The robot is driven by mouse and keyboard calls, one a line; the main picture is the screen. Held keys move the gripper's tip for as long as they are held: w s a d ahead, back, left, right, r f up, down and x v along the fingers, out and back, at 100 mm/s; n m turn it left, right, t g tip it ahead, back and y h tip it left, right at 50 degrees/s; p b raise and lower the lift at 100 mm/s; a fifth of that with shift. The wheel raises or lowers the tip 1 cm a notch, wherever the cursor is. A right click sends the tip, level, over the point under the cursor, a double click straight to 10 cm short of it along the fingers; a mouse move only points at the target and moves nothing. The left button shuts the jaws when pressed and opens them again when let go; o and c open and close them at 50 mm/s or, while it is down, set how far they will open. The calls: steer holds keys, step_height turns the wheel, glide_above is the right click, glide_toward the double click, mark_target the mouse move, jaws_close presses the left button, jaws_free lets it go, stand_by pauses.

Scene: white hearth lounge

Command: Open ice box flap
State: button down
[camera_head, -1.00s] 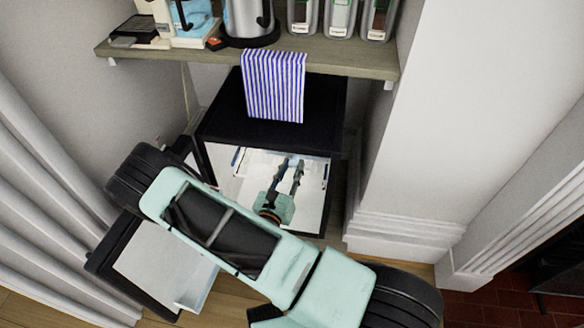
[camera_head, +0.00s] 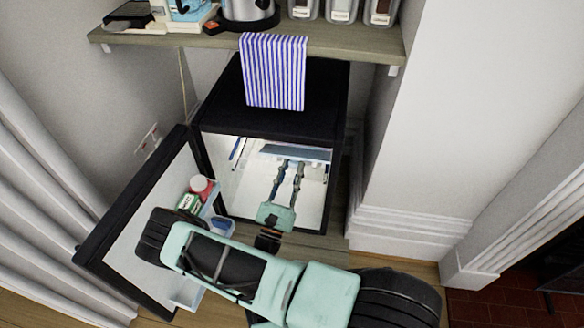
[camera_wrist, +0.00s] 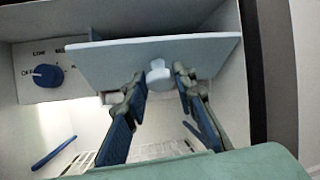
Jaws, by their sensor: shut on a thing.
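The ice box flap (camera_wrist: 110,62) is a pale blue-white panel at the top of the small fridge's inside, with a rounded white knob (camera_wrist: 158,73) at its lower middle. In the wrist view its panel looks tilted, its lower edge toward me. In the head view the flap (camera_head: 290,153) shows as a pale strip above the fingers. My gripper (camera_wrist: 160,90) reaches into the fridge, its two fingers either side of the knob and shut on it. The exact contact is hard to see. It also shows in the head view (camera_head: 288,170).
The black fridge (camera_head: 220,105) has its door (camera_head: 135,235) swung open at left, with jars on its shelf (camera_head: 200,185). A dial (camera_wrist: 45,75) is left of the flap. A striped towel (camera_head: 274,72) hangs over the fridge from the wooden shelf (camera_head: 340,48). A white wall (camera_head: 430,130) is at right.

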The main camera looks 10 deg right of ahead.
mark_target(292, 156)
steer(key=shift+w+d+f+m+t+h, duration=0.15)
steer(key=shift+f+m+t+h, duration=0.15)
steer(key=shift+f+t+h, duration=0.35)
steer(key=shift+w+f+m+t+h, duration=0.15)
steer(key=shift+f+m+t+h, duration=0.15)
steer(key=shift+f+t+h, duration=0.3)
steer(key=shift+h, duration=0.35)
steer(key=shift+w, duration=0.1)
steer(key=c, duration=1.6)
jaws_free()
step_height(292, 156, up, 10)
steer(key=shift+f, duration=0.1)
